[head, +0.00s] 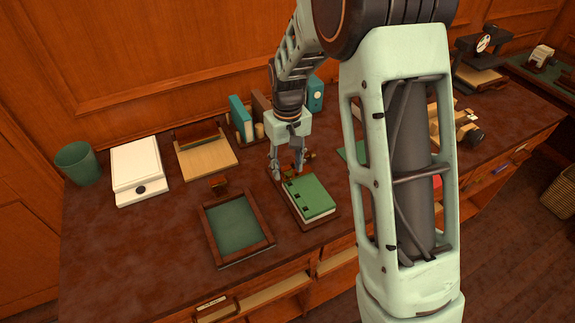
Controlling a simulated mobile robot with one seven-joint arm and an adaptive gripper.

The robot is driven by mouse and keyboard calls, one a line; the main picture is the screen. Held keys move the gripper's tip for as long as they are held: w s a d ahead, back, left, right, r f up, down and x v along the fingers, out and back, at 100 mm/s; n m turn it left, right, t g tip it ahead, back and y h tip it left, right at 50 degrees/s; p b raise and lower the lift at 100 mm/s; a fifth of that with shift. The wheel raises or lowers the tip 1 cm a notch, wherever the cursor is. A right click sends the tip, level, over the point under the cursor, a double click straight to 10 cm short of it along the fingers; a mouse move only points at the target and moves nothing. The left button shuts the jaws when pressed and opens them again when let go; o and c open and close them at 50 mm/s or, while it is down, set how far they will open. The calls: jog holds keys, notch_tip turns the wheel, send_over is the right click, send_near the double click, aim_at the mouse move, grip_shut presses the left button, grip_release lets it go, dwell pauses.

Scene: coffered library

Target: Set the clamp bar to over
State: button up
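A green book (312,196) lies on a dark wooden base (302,224) near the middle of the desk. Small dark fittings show along the book's left edge. A small reddish-brown part (308,156) shows at the back of this base, right behind my gripper; it may belong to the clamp bar, but I cannot tell how the bar is set. My gripper (287,172) points down at the back left of the book. Its two fingers stand apart, and I see nothing clearly held between them. Contact with the fitting is too small to make out.
A green-lined wooden tray (234,224) lies left of the book. Behind are a wooden board (206,158), a white box (140,172), a green cup (77,163) and upright books (241,118). The front left desk top is clear.

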aim_at(287, 169)
jog(key=shift+r, duration=0.1)
notch_tip(287, 169, up, 12)
dwell(0.4)
dwell(0.3)
